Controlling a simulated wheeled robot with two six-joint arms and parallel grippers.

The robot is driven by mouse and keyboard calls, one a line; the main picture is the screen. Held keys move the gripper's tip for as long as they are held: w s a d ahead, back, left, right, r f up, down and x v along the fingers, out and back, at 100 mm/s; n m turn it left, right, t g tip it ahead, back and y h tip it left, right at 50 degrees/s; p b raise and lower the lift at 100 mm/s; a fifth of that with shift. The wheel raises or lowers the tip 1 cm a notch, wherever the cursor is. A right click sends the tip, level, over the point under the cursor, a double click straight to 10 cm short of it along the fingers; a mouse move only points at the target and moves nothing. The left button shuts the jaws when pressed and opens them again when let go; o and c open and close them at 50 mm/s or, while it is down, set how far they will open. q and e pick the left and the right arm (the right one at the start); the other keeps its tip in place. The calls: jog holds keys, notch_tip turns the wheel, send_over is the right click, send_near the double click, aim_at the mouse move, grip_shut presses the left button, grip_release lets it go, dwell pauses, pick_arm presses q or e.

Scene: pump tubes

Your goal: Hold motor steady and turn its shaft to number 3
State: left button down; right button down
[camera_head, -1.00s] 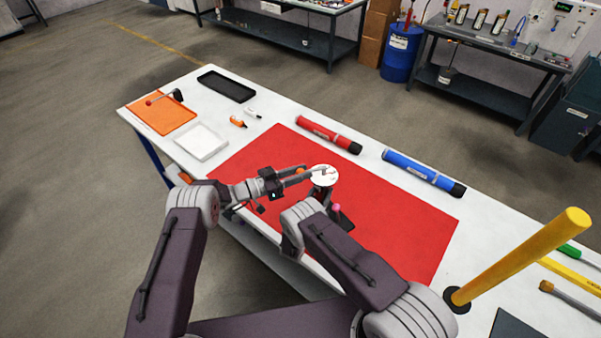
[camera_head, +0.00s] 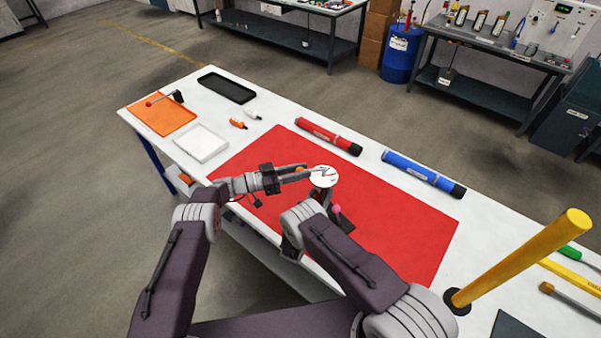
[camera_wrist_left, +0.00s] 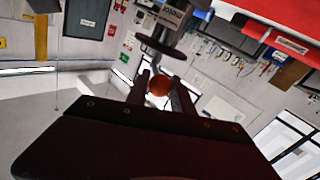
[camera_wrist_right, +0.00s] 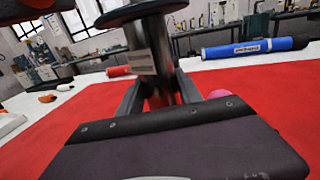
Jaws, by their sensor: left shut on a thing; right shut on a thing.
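The motor stands upright over the red mat, with a white dial (camera_head: 325,180) on top; its numbers are too small to read. My left gripper (camera_head: 320,173) reaches in from the left above the dial, shut on the motor's shaft. In the left wrist view its fingers (camera_wrist_left: 163,82) flank the shaft, with an orange ball (camera_wrist_left: 159,86) showing between them and the motor (camera_wrist_left: 172,18) beyond the disc. My right gripper (camera_wrist_right: 158,92) is shut on the labelled motor body (camera_wrist_right: 150,62) below the disc. In the head view my right arm hides much of this grip.
A red tube (camera_head: 328,137) and a blue tube (camera_head: 422,174) lie along the far side of the red mat (camera_head: 400,235). A yellow post (camera_head: 520,258) rises at right.

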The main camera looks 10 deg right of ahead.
pick_arm(q)
jog(key=c, duration=1.1)
grip_release()
jog(key=s+a, duration=0.1)
jog(key=a, duration=1.1)
jog(key=shift+s, duration=0.2)
